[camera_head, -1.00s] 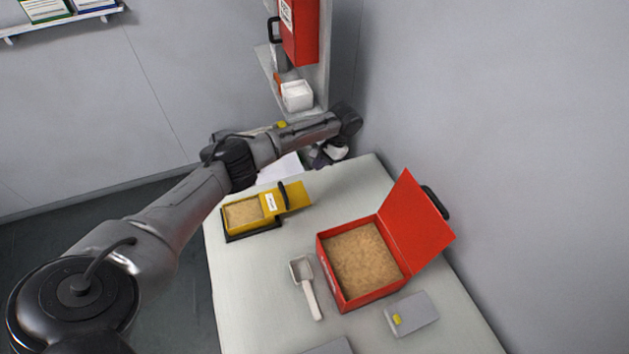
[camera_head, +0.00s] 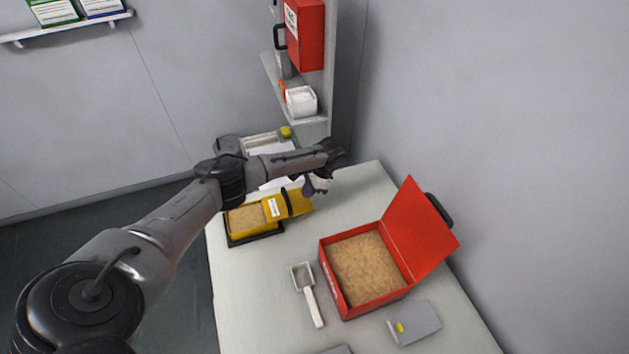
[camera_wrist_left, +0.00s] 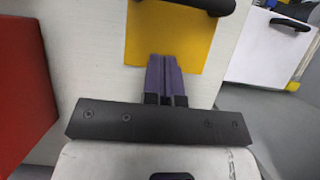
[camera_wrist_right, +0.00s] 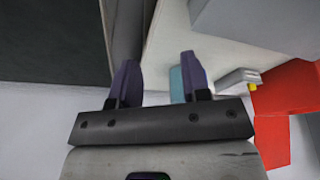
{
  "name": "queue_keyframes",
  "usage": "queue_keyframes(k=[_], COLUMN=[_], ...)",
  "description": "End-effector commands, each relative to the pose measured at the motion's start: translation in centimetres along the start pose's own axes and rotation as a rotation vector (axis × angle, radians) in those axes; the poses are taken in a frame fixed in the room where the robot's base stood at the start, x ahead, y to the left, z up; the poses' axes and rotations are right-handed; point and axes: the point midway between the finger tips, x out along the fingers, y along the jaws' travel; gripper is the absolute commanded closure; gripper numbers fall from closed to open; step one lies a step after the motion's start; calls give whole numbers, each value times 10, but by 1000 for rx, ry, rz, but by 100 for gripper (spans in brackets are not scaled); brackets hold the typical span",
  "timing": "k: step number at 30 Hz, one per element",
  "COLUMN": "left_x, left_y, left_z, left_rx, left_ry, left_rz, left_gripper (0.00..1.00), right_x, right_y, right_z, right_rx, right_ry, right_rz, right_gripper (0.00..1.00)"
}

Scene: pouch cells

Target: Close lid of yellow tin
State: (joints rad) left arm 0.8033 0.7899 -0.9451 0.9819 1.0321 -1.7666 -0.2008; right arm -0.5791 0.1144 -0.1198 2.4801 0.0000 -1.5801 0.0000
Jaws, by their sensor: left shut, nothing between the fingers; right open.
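The yellow tin (camera_head: 252,230) stands at the back left of the table, filled with a tan, grainy material. Its yellow lid (camera_head: 299,203) is open, folded out to the right, with a black handle. The lid also shows at the top of the left wrist view (camera_wrist_left: 180,35). My left gripper (camera_head: 309,190) is just right of the lid; in the left wrist view its fingers (camera_wrist_left: 165,75) are together, empty, and overlap the lid's edge. I cannot tell whether they touch it. My right gripper (camera_wrist_right: 157,75) is open and empty in the right wrist view, away from the tin.
A red tin (camera_head: 345,300) with its lid open stands at the right, filled with similar material. A white scoop (camera_head: 308,290) lies between the tins. A shelf unit (camera_head: 300,130) stands behind the table.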

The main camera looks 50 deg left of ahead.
Motion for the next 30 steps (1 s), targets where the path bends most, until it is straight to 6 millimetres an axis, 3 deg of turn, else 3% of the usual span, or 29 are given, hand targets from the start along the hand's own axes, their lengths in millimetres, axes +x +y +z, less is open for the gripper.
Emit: queue_keyframes(k=[10,26,30], left_x=[12,14,14], left_y=[0,0,0], left_z=[33,39,50], left_rx=[-1,-1,-1], left_ry=[-1,-1,-3], left_rz=[-1,0,1], left_gripper=[100,100,100], right_x=[-10,-11,-24], right_y=[0,3,3], right_z=[-3,-2,-6], right_rx=[0,-11,-9], right_ry=[0,-2,-4], right_rz=[-1,8,7], right_gripper=[57,57,57])
